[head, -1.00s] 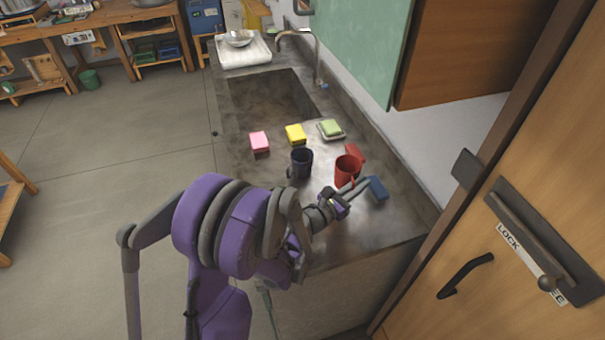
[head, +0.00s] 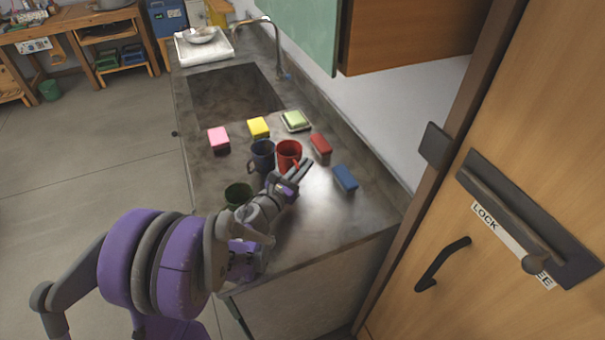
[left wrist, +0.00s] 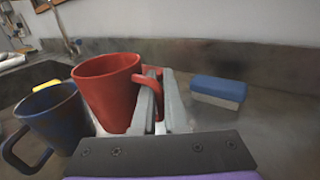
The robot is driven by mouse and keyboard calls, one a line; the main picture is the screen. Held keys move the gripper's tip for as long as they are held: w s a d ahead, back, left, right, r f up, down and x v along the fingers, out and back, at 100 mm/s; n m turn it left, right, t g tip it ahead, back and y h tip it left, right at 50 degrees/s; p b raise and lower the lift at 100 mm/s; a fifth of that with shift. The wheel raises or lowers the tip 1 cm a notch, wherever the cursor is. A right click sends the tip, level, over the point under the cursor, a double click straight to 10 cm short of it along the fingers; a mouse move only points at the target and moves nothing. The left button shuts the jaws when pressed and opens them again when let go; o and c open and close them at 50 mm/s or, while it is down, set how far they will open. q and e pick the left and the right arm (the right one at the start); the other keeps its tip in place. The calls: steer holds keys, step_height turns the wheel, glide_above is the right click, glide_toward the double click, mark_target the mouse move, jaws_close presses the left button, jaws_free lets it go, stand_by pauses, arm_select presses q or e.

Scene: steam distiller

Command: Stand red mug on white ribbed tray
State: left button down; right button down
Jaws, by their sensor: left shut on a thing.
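The red mug (head: 288,152) is over the metal counter, close to the right of the dark blue mug. It also shows in the left wrist view (left wrist: 105,92), with its rim higher than the blue mug's. My left gripper (head: 300,172) is shut on the red mug's handle; its fingers also show at the handle in the left wrist view (left wrist: 163,105). I cannot tell how far the mug's base is above the counter. The white ribbed tray (head: 205,57) lies at the far end of the counter beyond the sink, with a metal bowl (head: 201,35) on it.
The dark blue mug (head: 262,155) and a dark green mug (head: 238,194) stand near my left arm. Pink (head: 219,139), yellow (head: 258,127), green (head: 295,120), red (head: 320,146) and blue (head: 345,178) sponges lie around. The sink (head: 235,95) and faucet (head: 277,45) lie before the tray.

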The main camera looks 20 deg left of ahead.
arm_select(q)
steer(key=shift+f, duration=1.35)
steer(key=shift+f+b, duration=0.25)
steer(key=shift+b, duration=0.1)
steer(key=c, duration=1)
jaws_free()
steer(key=shift+r, duration=0.1)
steer(key=shift+o, duration=0.2)
